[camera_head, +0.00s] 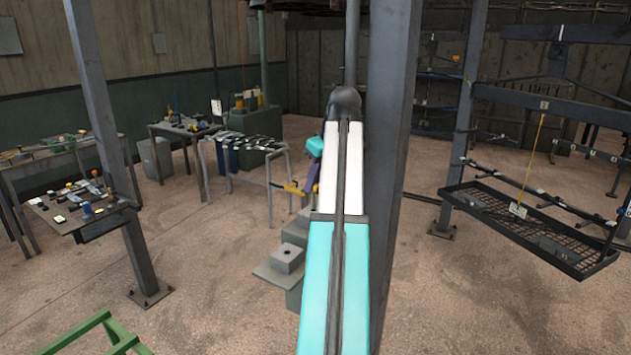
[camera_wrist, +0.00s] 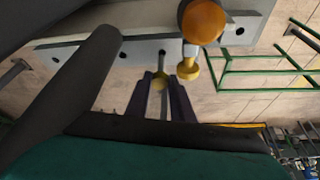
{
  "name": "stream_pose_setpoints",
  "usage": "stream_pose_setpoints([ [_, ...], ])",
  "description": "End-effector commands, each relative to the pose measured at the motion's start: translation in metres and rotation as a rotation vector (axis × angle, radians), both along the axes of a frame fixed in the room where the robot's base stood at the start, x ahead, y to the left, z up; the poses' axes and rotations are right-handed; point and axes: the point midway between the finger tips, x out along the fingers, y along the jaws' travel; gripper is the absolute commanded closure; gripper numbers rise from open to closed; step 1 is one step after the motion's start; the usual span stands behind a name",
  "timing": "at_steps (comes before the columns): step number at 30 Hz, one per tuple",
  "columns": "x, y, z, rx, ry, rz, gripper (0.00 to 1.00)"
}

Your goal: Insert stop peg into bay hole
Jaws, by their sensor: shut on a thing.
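The fingers point at the edge of a grey metal rail (camera_wrist: 95,58) with several dark round holes. One hole (camera_wrist: 162,52) lies just beyond the fingertips. Whether the peg touches the rail I cannot tell. In the head view my arm and a post hide most of the work area.
An orange ball-topped part (camera_wrist: 203,22) stands at the rail. Green tube frames (camera_wrist: 262,72) lie to its right. In the head view a grey post (camera_head: 392,130) stands close by my arm, a mesh tray (camera_head: 520,235) hangs at right, and tool tables (camera_head: 85,215) stand at left.

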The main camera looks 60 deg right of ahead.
Motion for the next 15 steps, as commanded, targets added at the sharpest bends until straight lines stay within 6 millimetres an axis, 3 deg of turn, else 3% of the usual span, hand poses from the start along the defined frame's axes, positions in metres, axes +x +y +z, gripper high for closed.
stream_pose_setpoints([
  [15,0.0,-0.0001,-0.0089,0.0,-0.001,0.0,1.0],
])
